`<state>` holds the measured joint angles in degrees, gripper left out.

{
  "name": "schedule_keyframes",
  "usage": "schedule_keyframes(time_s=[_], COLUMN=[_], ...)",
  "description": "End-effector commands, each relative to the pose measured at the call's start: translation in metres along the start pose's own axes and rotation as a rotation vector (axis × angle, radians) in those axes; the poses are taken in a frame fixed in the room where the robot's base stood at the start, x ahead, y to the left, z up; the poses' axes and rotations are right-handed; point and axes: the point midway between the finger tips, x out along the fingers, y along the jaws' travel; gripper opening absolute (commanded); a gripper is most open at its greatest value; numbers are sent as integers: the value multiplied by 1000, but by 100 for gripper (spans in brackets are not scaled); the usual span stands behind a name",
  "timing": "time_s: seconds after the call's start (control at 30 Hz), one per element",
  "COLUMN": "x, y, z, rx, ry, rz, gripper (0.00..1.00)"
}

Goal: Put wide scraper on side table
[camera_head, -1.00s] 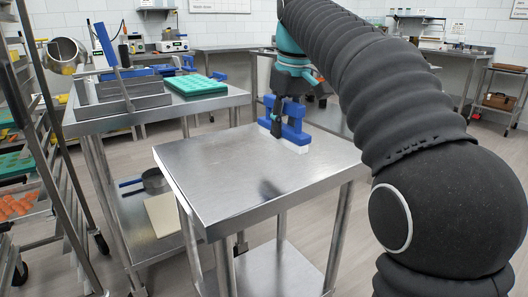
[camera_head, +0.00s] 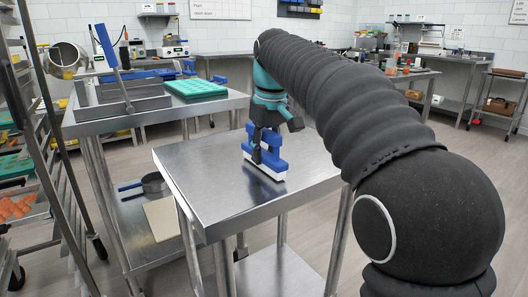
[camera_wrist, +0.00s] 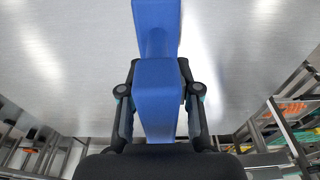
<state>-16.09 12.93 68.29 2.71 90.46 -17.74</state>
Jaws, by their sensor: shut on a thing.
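The wide scraper (camera_head: 266,169) has a blue body and handle with a white lower edge. It is upright over the right back part of the bare steel side table (camera_head: 215,196). Its white edge is at or very close to the tabletop; I cannot tell whether it touches. My gripper (camera_head: 262,148) is shut on the blue handle from above. In the wrist view, the blue scraper (camera_wrist: 157,90) runs between the two dark fingers of my gripper (camera_wrist: 158,105), with the steel surface (camera_wrist: 70,60) behind it.
A second steel table (camera_head: 130,118) at the left holds a grey metal frame (camera_head: 120,102) and a green mould tray (camera_head: 196,88). A pan (camera_head: 152,182) and a pale board (camera_head: 161,216) lie on its lower shelf. A rack (camera_head: 50,150) stands far left. The side table's front and left are clear.

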Motion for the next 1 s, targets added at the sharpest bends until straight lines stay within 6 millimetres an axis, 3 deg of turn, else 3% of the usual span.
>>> schedule_keyframes(time_s=[0.13, 0.17, 0.23, 0.27, 0.67, 1.0], x=[3, 3, 3, 3, -5, -67], y=[0, 0, 0, 0, 0, 0], z=[0, 0, 0, 0, 0, -2], rx=[0, 0, 0, 0, 1, 0], ry=[0, 0, 0, 0, 0, 2], rz=[0, 0, 0, 0, 0, 1], gripper=[0, 37, 55, 57, 57, 57])
